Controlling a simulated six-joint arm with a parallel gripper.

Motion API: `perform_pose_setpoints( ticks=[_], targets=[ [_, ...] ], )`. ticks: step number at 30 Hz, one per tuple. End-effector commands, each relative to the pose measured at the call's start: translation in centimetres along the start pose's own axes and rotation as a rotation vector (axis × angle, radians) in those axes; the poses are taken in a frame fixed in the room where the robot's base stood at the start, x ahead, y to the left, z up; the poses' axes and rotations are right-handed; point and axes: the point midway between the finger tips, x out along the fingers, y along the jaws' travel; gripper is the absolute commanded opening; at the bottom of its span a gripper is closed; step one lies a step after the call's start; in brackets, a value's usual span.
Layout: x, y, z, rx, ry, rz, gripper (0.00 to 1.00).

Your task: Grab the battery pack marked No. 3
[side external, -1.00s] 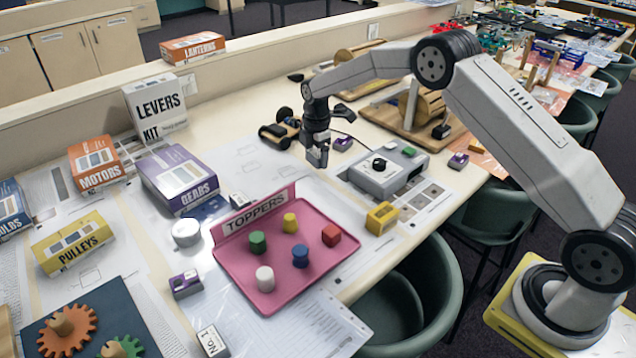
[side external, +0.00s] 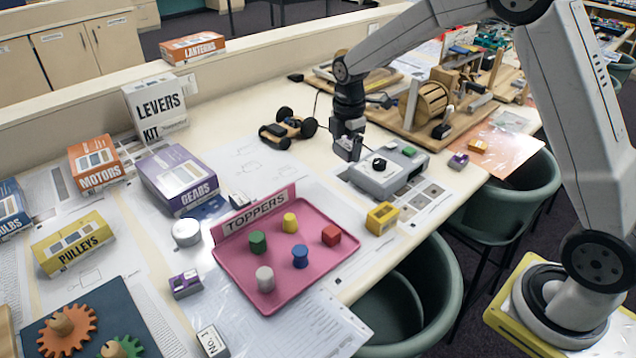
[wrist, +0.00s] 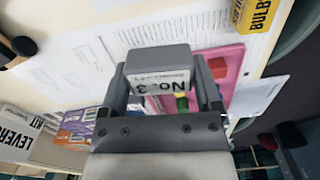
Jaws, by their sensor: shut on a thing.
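The grey battery pack marked No. 3 (wrist: 157,60) sits between my two fingers in the wrist view, its white label facing the camera. My gripper (side external: 347,152) is shut on it; the wrist view shows a finger at each side. In the side view the gripper hangs above the table beside the grey control box (side external: 388,174). The pack is hard to make out there. Another pack, marked No. 1 (side external: 213,341), lies at the front of the table.
A pink TOPPERS tray (side external: 232,270) with several coloured pegs is left of the control box. A small wheeled car (side external: 288,130) stands behind left of the gripper. A wooden wheel model (side external: 424,108) stands to the right. A yellow block (side external: 382,218) lies near the front edge.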

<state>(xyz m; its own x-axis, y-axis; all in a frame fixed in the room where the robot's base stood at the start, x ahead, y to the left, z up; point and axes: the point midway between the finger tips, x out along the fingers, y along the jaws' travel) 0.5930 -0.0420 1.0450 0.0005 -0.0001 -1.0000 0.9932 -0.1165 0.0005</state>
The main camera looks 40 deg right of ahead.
Motion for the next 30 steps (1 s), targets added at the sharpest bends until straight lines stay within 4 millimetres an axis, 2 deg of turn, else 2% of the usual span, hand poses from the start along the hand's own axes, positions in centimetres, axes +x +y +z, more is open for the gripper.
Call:
perform_pose_setpoints(
  ticks=[6,12,30],
  targets=[
    [-1.0,-2.0,0.1,0.000,0.000,0.001,0.20],
    [-1.3,-2.9,0.1,0.000,0.000,0.000,0.20],
    [-1.4,-3.1,0.1,0.000,0.000,0.000,0.20]
  ],
)
